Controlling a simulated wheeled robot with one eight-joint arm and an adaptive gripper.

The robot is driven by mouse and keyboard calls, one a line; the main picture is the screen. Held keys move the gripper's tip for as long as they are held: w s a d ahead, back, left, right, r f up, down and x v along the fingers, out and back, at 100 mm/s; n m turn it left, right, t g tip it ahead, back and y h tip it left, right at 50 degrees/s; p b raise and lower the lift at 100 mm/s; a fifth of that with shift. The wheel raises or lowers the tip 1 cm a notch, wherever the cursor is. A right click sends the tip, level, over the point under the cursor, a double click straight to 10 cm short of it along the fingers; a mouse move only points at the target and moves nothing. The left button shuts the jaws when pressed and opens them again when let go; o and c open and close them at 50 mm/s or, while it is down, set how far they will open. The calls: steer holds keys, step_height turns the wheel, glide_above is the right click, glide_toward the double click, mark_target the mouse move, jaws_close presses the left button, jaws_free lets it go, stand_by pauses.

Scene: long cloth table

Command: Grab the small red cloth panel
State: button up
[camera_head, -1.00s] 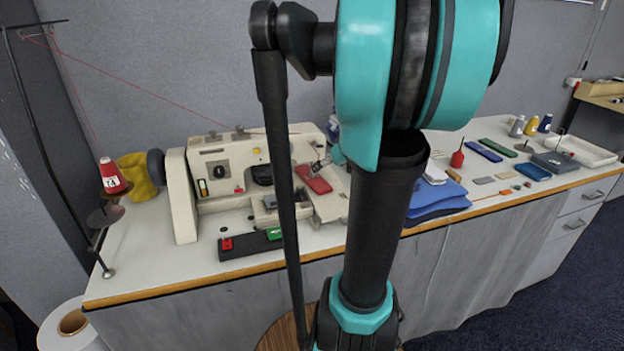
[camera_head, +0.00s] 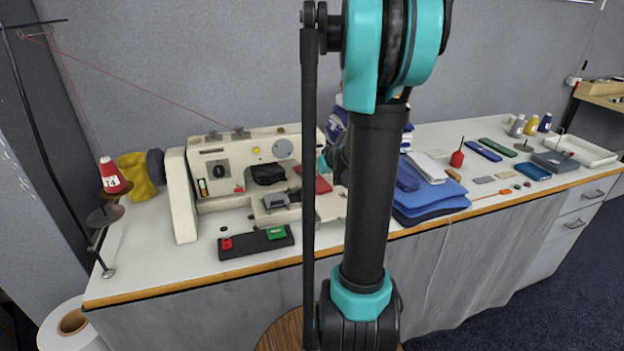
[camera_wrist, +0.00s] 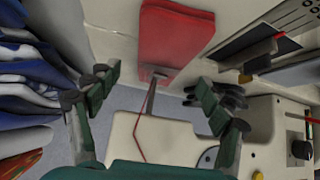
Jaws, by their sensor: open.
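The small red cloth panel (camera_head: 322,184) lies on the sewing machine's bed, partly hidden behind my arm in the head view. In the wrist view the red panel (camera_wrist: 178,42) is a flat red strip at the top centre, beyond my fingertips. My gripper (camera_wrist: 153,82) is open, with one finger on each side of the panel's near end and nothing between the tips but a thin metal rod seen beyond. In the head view, my gripper is mostly hidden behind my arm, close to the machine.
The cream sewing machine (camera_head: 179,195) surrounds the panel closely. A metal rod (camera_wrist: 150,98) and red thread (camera_wrist: 137,140) show near the panel's end. Folded blue cloths (camera_head: 430,200) lie to the right. A black strip with red and green buttons (camera_head: 255,243) lies in front.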

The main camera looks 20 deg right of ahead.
steer(key=shift+x, duration=1.4)
steer(key=shift+c, duration=0.3)
steer(key=c, duration=1.3)
steer(key=shift+r, duration=0.15)
steer(key=shift+r, duration=0.2)
steer(key=s+d, duration=0.2)
steer(key=s, duration=1.2)
steer(key=s+d, duration=0.3)
steer(key=s, duration=1.2)
steer(key=s+d, duration=0.3)
steer(key=s, duration=1.2)
steer(key=shift+s, duration=0.15)
